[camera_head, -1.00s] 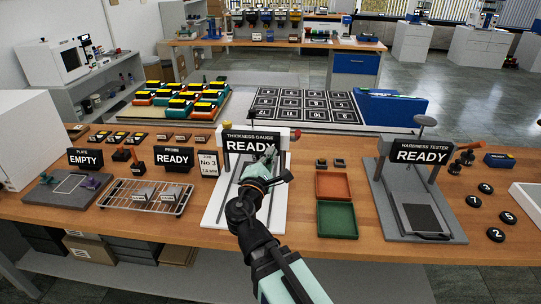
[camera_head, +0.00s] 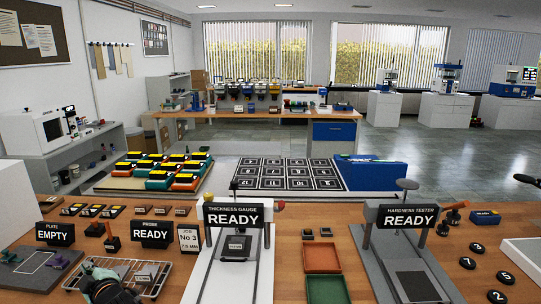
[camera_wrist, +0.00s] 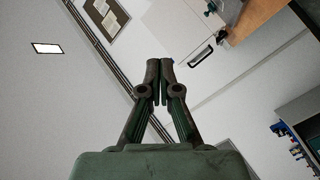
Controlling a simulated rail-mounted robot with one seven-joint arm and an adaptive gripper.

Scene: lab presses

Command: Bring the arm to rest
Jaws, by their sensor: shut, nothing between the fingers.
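My gripper (camera_wrist: 159,80) shows in the wrist view with its two dark fingers together, shut and empty. Behind the fingers are a pale wall, a ceiling light and a noticeboard, so it faces away from the bench top. In the head view a dark and green part of my arm (camera_head: 108,287) shows at the lower left edge, in front of the wire rack (camera_head: 158,270). It hides part of the rack. The fingertips are not clear there. The thickness gauge (camera_head: 233,215) reads READY and has a small dark labelled piece (camera_head: 236,246) in it.
The hardness tester (camera_head: 405,216) stands to the right, past a red tray (camera_head: 322,258) and a green tray (camera_head: 327,288). Signs reading EMPTY (camera_head: 55,234) and READY (camera_head: 150,234) stand at the left. Black numbered discs (camera_head: 476,247) lie at the far right. The gauge front is clear.

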